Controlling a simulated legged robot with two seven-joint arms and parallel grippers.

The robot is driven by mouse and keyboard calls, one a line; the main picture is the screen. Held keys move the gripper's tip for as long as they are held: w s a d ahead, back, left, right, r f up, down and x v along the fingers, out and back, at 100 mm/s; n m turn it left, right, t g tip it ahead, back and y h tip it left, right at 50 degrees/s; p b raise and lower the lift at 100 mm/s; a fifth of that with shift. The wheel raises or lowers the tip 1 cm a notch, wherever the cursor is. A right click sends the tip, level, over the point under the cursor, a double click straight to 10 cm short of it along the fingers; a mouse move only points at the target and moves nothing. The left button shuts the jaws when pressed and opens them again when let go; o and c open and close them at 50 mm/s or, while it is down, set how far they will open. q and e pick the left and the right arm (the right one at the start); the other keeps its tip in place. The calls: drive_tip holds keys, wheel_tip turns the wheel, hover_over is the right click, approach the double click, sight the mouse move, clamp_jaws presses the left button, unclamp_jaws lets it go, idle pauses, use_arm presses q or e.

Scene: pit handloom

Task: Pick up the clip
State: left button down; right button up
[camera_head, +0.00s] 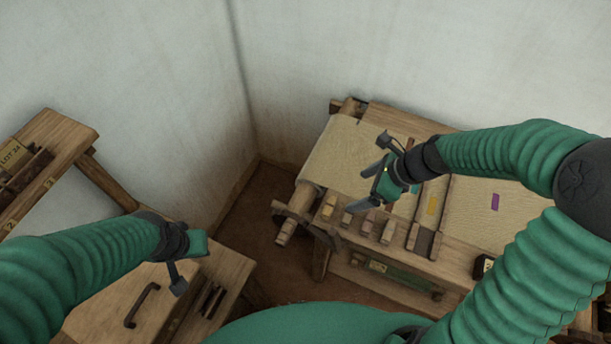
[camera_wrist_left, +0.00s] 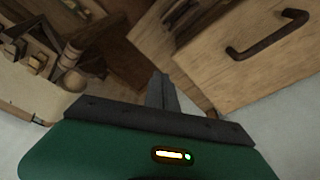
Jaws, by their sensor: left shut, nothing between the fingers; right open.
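I cannot tell for sure which thing is the clip. Several small blocks or clips in wood and other tones, one of them pale (camera_head: 328,208) and one pinkish-brown (camera_head: 368,222), sit in a row on the loom's front board. My right gripper (camera_head: 364,188) is open and empty just above the left end of this row, over the cloth edge. My left gripper (camera_head: 205,246) is over the wooden chest at lower left. In the left wrist view its fingers (camera_wrist_left: 160,90) are shut together with nothing between them.
The wooden loom with beige cloth (camera_head: 345,155) stands at right against the wall. A chest with a dark handle (camera_head: 142,305) is at lower left, and a wooden shelf (camera_head: 62,140) at far left. Bare floor (camera_head: 240,205) lies between chest and loom.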

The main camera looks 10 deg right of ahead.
sight(330, 205)
drive_tip(key=a+f, duration=0.1)
drive_tip(key=s+a+f+b, duration=0.1)
drive_tip(key=f, duration=0.1)
drive_tip(key=shift+s+a+f, duration=0.2)
drive_tip(key=shift+a+f, duration=0.1)
drive_tip(key=w+f, duration=0.1)
drive_tip(key=f, duration=0.1)
drive_tip(key=w+a+f, duration=0.1)
drive_tip(key=f, duration=0.1)
drive_tip(key=w+f, duration=0.1)
drive_tip(key=f, duration=0.1)
drive_tip(key=shift+w+a+f, duration=0.2)
drive_tip(key=shift+w+a, duration=0.1)
drive_tip(key=a+f, duration=0.2)
drive_tip(key=f, duration=0.1)
drive_tip(key=shift+w+a+f, duration=0.2)
drive_tip(key=shift+w+a, duration=0.15)
drive_tip(key=shift+w+f, duration=0.2)
drive_tip(key=shift+f, duration=0.05)
drive_tip(key=shift+d, duration=0.15)
drive_tip(key=shift+c, duration=0.5)
drive_tip(key=shift+d, duration=0.1)
drive_tip(key=c, duration=0.5)
use_arm(q)
drive_tip(key=shift+s+f, duration=0.25)
drive_tip(key=shift+s, duration=0.85)
use_arm(e)
drive_tip(key=shift+r, duration=0.1)
drive_tip(key=c, duration=0.8)
